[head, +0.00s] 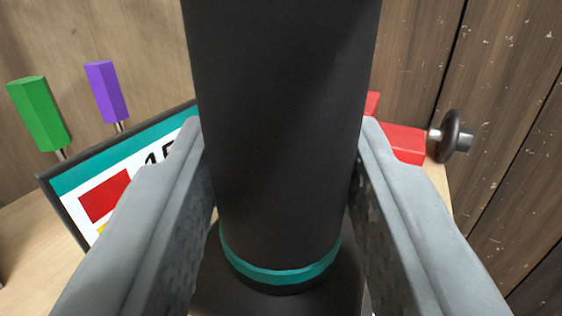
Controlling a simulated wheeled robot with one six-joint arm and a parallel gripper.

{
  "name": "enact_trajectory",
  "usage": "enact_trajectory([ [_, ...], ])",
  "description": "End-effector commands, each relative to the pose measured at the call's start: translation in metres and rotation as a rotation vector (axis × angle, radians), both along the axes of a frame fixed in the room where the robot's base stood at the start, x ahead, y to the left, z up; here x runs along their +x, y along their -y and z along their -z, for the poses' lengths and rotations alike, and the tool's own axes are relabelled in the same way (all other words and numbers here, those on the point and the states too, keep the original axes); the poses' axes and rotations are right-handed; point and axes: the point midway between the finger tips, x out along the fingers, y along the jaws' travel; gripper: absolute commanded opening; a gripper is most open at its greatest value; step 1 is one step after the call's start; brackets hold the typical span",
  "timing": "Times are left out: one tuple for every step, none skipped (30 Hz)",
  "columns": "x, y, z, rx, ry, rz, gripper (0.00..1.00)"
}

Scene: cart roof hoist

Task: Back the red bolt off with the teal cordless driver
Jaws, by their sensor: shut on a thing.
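A thick black cylinder with a teal ring near its lower end, which looks like the grip of the teal cordless driver (280,150), fills the middle of the head view. My gripper (282,128) is shut on it, one grey finger on each side. The lower end of the driver widens into a dark base at the bottom edge. Its upper end runs out of the top of the view, so its bit is not seen. I cannot make out the red bolt; the driver hides much of the scene behind it.
Behind on the left is a dark-framed panel (172,123) with a teal strip and red patch. Green (39,112) and purple (106,91) handles stand beyond it. At right are a red block (403,143) and a dark round knob (450,137) before a wooden wall (510,120).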

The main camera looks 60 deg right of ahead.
Motion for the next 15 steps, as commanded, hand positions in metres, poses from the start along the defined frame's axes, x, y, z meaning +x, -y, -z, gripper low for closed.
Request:
enact_trajectory([
  [0.0,0.0,0.001,0.001,-0.005,0.0,0.0],
  [0.0,0.0,0.0,0.001,-0.004,0.0,0.0],
  [0.0,0.0,-0.001,0.001,-0.004,0.0,0.0],
  [0.0,0.0,-0.003,0.001,-0.003,0.0,0.0],
  [0.0,0.0,-0.005,0.001,-0.003,0.0,0.0],
  [0.0,0.0,-0.007,0.0,-0.001,0.001,0.0],
  [0.0,0.0,-0.009,0.001,0.0,0.001,0.0],
  [0.0,0.0,-0.01,0.0,0.0,0.001,0.0],
  [0.0,0.0,-0.012,0.0,0.0,0.001,0.0],
  [0.0,0.0,-0.014,-0.001,0.001,0.001,0.0],
  [0.0,0.0,-0.015,-0.001,0.001,0.001,0.0],
  [0.0,0.0,-0.017,-0.001,0.001,0.001,0.0],
  [0.0,0.0,-0.018,0.0,0.001,0.001,0.0],
  [0.0,0.0,-0.02,0.0,0.001,0.0,0.0],
  [0.0,0.0,-0.021,0.0,0.001,0.0,0.0],
])
